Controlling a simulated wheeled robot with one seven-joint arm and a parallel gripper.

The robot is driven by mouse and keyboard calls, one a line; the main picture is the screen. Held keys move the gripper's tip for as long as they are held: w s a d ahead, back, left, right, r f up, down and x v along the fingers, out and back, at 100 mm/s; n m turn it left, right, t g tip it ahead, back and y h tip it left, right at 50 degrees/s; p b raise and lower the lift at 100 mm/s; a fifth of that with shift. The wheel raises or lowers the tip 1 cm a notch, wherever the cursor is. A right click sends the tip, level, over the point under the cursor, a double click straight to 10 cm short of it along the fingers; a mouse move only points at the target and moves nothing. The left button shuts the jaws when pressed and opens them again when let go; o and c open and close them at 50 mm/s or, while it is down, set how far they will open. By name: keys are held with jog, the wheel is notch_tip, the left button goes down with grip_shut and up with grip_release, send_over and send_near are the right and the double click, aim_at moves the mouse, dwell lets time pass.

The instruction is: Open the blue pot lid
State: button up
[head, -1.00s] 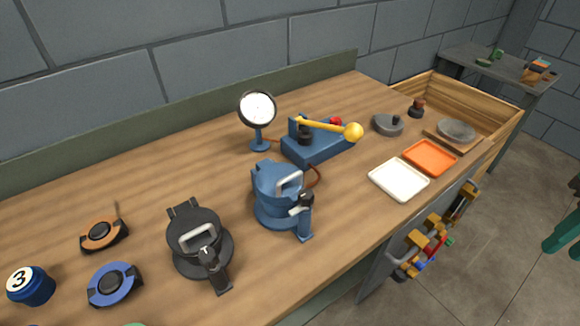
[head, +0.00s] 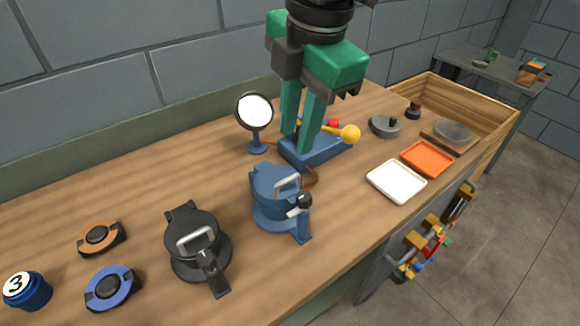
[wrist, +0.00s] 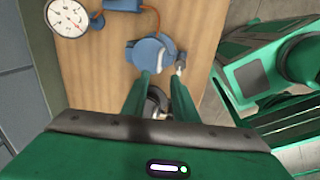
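The blue pot (head: 272,212) stands on the workbench with its lid (head: 268,178) down on top. The lid has a grey handle (head: 289,184), and a latch with a black knob (head: 304,201) sits at its front right. My gripper (head: 297,143) has two green fingers, apart and empty, pointing down above and behind the pot, in front of the blue pump base. In the wrist view the blue pot (wrist: 147,54) shows just beyond the fingertips (wrist: 162,76). The black pot (head: 198,247) stands to the left, its lid down.
A gauge (head: 254,111) and a blue base (head: 318,150) with a yellow-knobbed lever (head: 349,133) stand behind the pot. A white tray (head: 397,181) and orange tray (head: 428,158) lie right. Orange (head: 101,238) and blue (head: 110,288) discs lie left.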

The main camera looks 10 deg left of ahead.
aim_at(286, 179)
jog(key=f, duration=0.3)
jog(key=a+f, duration=0.1)
jog(key=f, duration=0.3)
jog(key=w+a+f, duration=0.1)
jog(key=f, duration=0.2)
jog(key=shift+f, duration=0.25)
grip_shut()
dwell(1.2)
